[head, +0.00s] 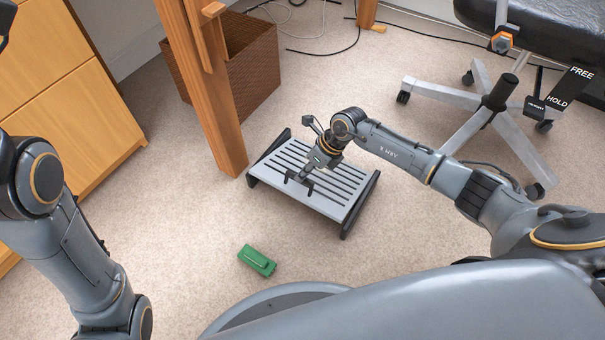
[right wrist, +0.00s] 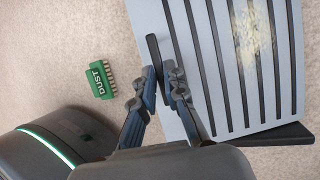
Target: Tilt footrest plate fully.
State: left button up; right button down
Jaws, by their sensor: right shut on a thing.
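The footrest plate (head: 330,197), grey with long black slots, sits between black side frames on the carpet in the head view. Its tilt angle is hard to judge. The plate fills the right of the right wrist view (right wrist: 205,60). My right gripper (head: 300,180) reaches down over the plate's near-left part. In the right wrist view its fingers (right wrist: 164,80) are shut on a short black bar (right wrist: 153,52) along the plate's edge. The fingers partly hide the bar. My left arm shows at the left of the head view, but its gripper is out of the picture.
A wooden post (head: 207,90) and brown wicker basket (head: 255,65) stand behind. A chair base (head: 490,115) is at right. Wooden drawers (head: 60,100) stand at left. Cables lie behind.

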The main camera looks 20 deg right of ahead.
jog(key=shift+w+d, duration=0.2)
jog(key=shift+d, duration=0.15)
jog(key=c, duration=1.4)
grip_release()
jog(key=v, duration=1.2)
jog(key=shift+s+a, duration=0.1)
jog(key=shift+s, duration=0.05)
